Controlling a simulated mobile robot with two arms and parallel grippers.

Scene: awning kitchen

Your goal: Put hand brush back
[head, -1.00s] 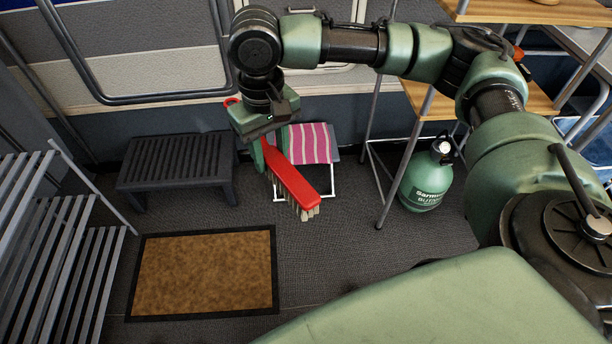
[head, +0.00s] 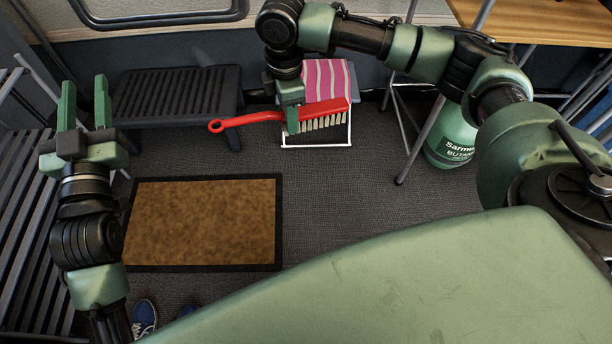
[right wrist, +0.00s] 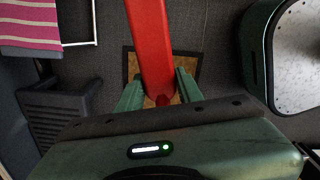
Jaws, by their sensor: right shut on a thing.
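The hand brush (head: 322,113) is red with pale bristles and a looped handle end. In the head view it is held level, bristles down, handle pointing left. My right gripper (head: 291,122) is shut on it near where handle and head meet. In the right wrist view the red brush (right wrist: 151,45) stretches up from between the fingers of this gripper (right wrist: 160,97). My left gripper (head: 84,105) is at the left of the head view, fingers pointing up, apart and empty.
A dark step stool (head: 175,93) stands by the wall. A pink striped cloth (head: 325,76) hangs on a small white-framed stand behind the brush. A brown doormat (head: 205,222) lies on the floor. A green butane bottle (head: 452,142) stands at right, slatted seating (head: 25,215) at left.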

